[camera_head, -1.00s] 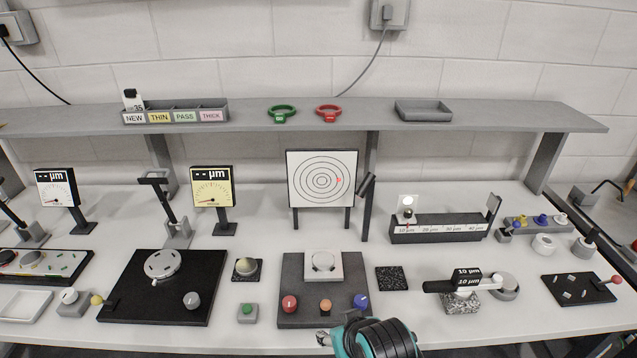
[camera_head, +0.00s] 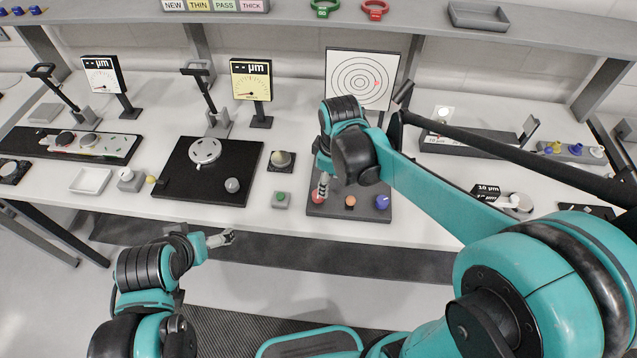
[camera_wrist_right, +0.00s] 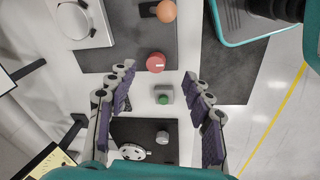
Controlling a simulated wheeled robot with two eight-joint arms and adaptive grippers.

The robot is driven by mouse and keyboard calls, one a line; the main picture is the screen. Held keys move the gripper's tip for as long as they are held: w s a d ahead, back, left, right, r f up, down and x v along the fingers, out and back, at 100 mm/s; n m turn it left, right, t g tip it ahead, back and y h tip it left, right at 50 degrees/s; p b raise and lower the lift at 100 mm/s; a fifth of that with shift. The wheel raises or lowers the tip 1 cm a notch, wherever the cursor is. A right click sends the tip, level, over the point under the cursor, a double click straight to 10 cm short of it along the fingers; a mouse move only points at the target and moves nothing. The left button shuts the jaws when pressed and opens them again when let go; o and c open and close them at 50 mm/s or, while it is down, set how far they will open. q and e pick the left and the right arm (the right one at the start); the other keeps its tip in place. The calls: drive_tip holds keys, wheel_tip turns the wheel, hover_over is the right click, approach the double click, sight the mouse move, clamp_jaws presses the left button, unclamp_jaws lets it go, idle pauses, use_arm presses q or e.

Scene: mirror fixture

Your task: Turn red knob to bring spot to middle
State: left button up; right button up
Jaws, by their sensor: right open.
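The red knob (camera_head: 317,198) sits at the left front of a grey fixture plate (camera_head: 340,211). My right gripper (camera_head: 323,186) points down just above it and partly hides it. In the right wrist view the open fingers (camera_wrist_right: 158,71) have the red knob (camera_wrist_right: 156,61) between and slightly beyond their tips; contact cannot be told. The target board (camera_head: 336,98) has rings and a red spot (camera_head: 376,84), which lies right of the middle. My left gripper (camera_head: 221,238) hangs in front of the table, away from the fixture; its jaw opening is unclear.
An orange knob (camera_head: 350,201) and a blue knob (camera_head: 382,202) stand right of the red knob. A green button box (camera_head: 281,199) stands to its left. My right arm hides part of the fixture. The table front between the left black plate (camera_head: 180,187) and the button is clear.

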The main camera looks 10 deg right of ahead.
sight(318, 196)
drive_tip(key=w+n, duration=0.1)
drive_tip(key=w+a+f+n+g+p, duration=0.1)
drive_tip(key=w+a+f+n, duration=0.1)
drive_tip(key=shift+w+g, duration=0.25)
drive_tip(key=shift+g, duration=0.05)
drive_tip(key=shift+w+a+f+n, duration=0.1)
drive_tip(key=shift+f+n, duration=0.2)
wheel_tip(318, 196, down, 8)
drive_tip(key=shift+r+b, duration=0.1)
drive_tip(key=shift+b, duration=0.6)
use_arm(q)
drive_tip(key=shift+r, duration=0.15)
use_arm(e)
drive_tip(key=c, duration=1.2)
